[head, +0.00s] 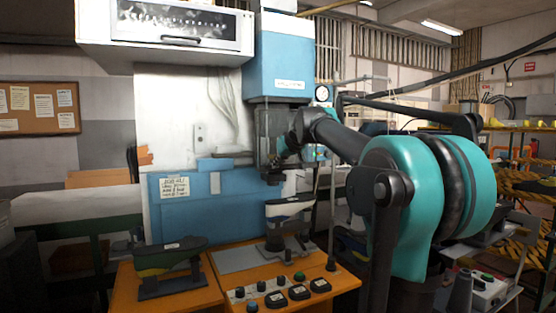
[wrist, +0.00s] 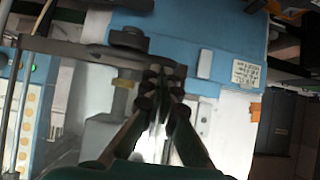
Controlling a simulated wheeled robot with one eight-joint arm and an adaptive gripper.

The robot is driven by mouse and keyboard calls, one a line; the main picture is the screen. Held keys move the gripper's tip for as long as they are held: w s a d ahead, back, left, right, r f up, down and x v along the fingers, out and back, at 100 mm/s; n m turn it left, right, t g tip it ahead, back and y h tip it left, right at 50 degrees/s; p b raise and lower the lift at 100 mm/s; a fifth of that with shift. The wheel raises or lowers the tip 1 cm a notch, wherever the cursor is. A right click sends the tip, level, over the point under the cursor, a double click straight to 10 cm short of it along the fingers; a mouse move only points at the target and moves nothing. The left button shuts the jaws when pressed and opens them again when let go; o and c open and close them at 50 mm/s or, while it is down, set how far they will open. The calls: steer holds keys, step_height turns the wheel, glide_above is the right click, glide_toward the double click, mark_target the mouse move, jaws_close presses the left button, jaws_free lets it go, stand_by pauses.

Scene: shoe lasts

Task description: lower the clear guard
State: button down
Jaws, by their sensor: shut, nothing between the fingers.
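The clear guard (head: 264,128) is a see-through smoky panel hanging below the blue press head (head: 278,75) in the head view. My gripper (head: 272,172) is at the guard's lower part, in front of the blue machine body. Whether it touches the guard I cannot tell. In the wrist view my gripper (wrist: 166,78) has its fingertips together with nothing between them. I cannot make out the guard clearly in the wrist view. Below the guard, a shoe last (head: 289,208) sits on a dark stand on the machine bed.
A second shoe last (head: 170,252) stands on an orange bench at front left. An orange control panel (head: 280,292) with several buttons is at the front. A thin upright rod (head: 332,215) stands right of the bed. A white cabinet (head: 165,28) overhangs at upper left.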

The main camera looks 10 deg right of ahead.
steer(key=shift+f, duration=0.15)
step_height(320, 180, down, 22)
steer(key=shift+f, duration=0.25)
stand_by(0.3)
steer(key=shift+r, duration=0.1)
